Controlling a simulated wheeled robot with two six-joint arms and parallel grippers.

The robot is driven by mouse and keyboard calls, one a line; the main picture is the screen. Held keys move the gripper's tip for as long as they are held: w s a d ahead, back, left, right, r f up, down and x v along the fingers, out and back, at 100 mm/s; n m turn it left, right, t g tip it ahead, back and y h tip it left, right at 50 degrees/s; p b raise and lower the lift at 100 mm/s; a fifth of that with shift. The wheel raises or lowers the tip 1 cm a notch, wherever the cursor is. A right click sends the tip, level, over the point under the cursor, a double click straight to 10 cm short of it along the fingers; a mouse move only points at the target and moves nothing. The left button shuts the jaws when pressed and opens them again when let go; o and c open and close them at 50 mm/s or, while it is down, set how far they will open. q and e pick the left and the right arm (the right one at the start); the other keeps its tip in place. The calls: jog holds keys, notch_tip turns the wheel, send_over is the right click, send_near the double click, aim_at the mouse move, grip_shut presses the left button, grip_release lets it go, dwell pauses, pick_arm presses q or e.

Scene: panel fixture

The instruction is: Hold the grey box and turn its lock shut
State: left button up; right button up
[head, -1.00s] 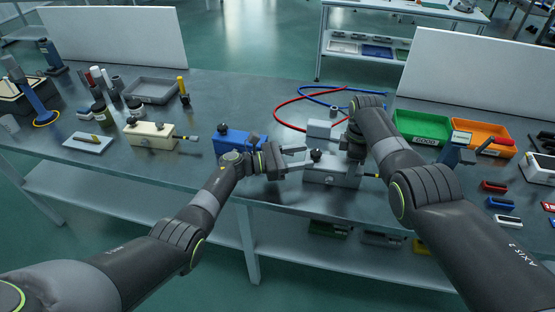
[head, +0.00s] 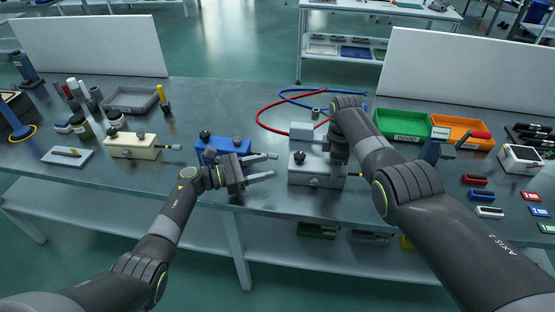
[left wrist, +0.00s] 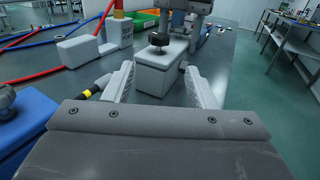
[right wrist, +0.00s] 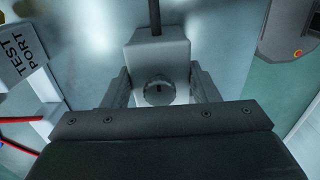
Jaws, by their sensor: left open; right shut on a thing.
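My right gripper (head: 338,160) comes down on the box's right part.
A blue box (head: 225,146) stands behind my left gripper, and a cream box (head: 130,146) is further left. A grey block (head: 302,131) labelled test port (right wrist: 22,62) is behind the grey box, near red and blue cables (head: 270,112). Green (head: 403,125) and orange bins stand right.

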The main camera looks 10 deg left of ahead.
aim_at(295, 158)
pick_arm(q)
jog(key=s+d+n+t, duration=0.1)
jog(key=s+d+f+n+t+y, duration=0.1)
jog(key=shift+d+t+y, duration=0.3)
jog(key=shift+s+d+r+n+t+y, duration=0.2)
jog(key=shift+s+r+n+t+y, duration=0.2)
jog(key=shift+s+n+t+y, duration=0.4)
jog(key=shift+s+a+r+n+t+y, duration=0.15)
jog(key=shift+r+n+t+y, duration=0.35)
jog(key=shift+t, duration=0.4)
jog(key=shift+w+d+r, duration=0.2)
jog(key=shift+w+d, duration=0.15)
jog(key=shift+w, duration=0.1)
jog(key=x, duration=1)
jog(key=shift+w+d, duration=0.25)
jog(key=shift+w, duration=0.05)
jog(key=c, duration=1)
